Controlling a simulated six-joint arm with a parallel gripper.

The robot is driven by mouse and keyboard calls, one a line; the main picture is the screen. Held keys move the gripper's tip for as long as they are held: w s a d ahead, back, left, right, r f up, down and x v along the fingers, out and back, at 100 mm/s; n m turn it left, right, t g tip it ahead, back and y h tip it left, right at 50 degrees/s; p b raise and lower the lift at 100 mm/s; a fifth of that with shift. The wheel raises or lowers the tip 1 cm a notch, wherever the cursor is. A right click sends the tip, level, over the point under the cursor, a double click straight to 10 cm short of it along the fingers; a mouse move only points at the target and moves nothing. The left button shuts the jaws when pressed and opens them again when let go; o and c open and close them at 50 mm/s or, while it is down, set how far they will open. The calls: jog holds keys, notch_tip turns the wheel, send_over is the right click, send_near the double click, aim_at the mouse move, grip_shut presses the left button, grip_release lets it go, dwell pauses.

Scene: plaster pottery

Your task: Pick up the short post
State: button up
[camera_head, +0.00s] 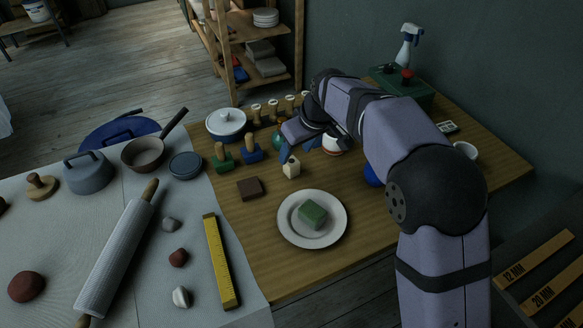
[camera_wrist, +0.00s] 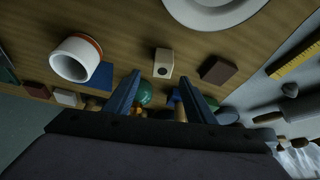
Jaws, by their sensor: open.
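A small cream block (camera_head: 291,169), which looks like the short post, stands upright on the wooden table behind the plate. I cannot be sure that it is the named post. In the wrist view the cream block (camera_wrist: 163,58) lies just beyond the fingertips, and a dark round mark shows on its end. My gripper (camera_head: 309,143) is open and low over the table behind it, with its blue fingers apart. In the wrist view my gripper (camera_wrist: 159,77) holds nothing. A green round object (camera_wrist: 145,94) shows between the fingers.
A white ring-shaped piece with an orange rim (camera_wrist: 76,58) is left of the fingers in the wrist view. A brown block (camera_head: 250,188), green stamp (camera_head: 222,160), blue stamp (camera_head: 252,152) and white plate (camera_head: 327,236) with a green block (camera_head: 312,214) are nearby.

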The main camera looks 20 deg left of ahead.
aim_at(292, 161)
jog(key=shift+s+x, duration=0.2)
jog(key=shift+x, duration=0.95)
jog(key=shift+s+x, duration=0.15)
jog(key=shift+x, duration=1.8)
jog(key=shift+d, duration=0.15)
jog(key=c, duration=1.2)
